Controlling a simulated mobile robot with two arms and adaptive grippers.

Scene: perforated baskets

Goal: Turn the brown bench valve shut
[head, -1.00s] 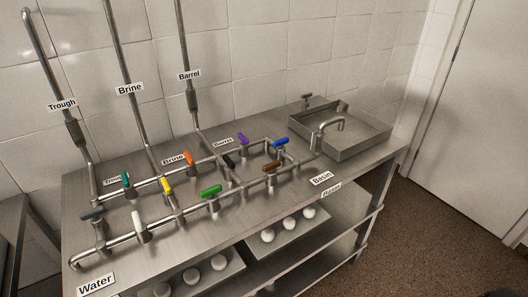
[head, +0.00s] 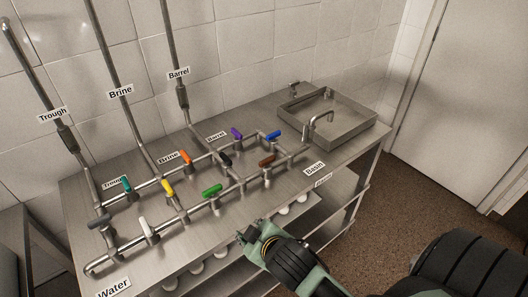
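The brown bench valve (head: 267,161) sits on the front pipe run of the steel bench, left of the Basin label. Its lever looks roughly in line with the pipe. My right gripper (head: 250,232) is at the bottom centre, in front of the bench's front edge, below and slightly left of the brown valve. It is well apart from the valve. Its fingers are small and dark, and I cannot tell how far they are parted. My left gripper is not in view.
Other levers stand close by: green (head: 212,191), black (head: 225,159), blue (head: 273,135) and purple (head: 236,133). Yellow (head: 167,187) and white (head: 149,229) ones are further left. A basin (head: 343,130) with a tap stands at the right end. Bare bench top lies in front of the pipes.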

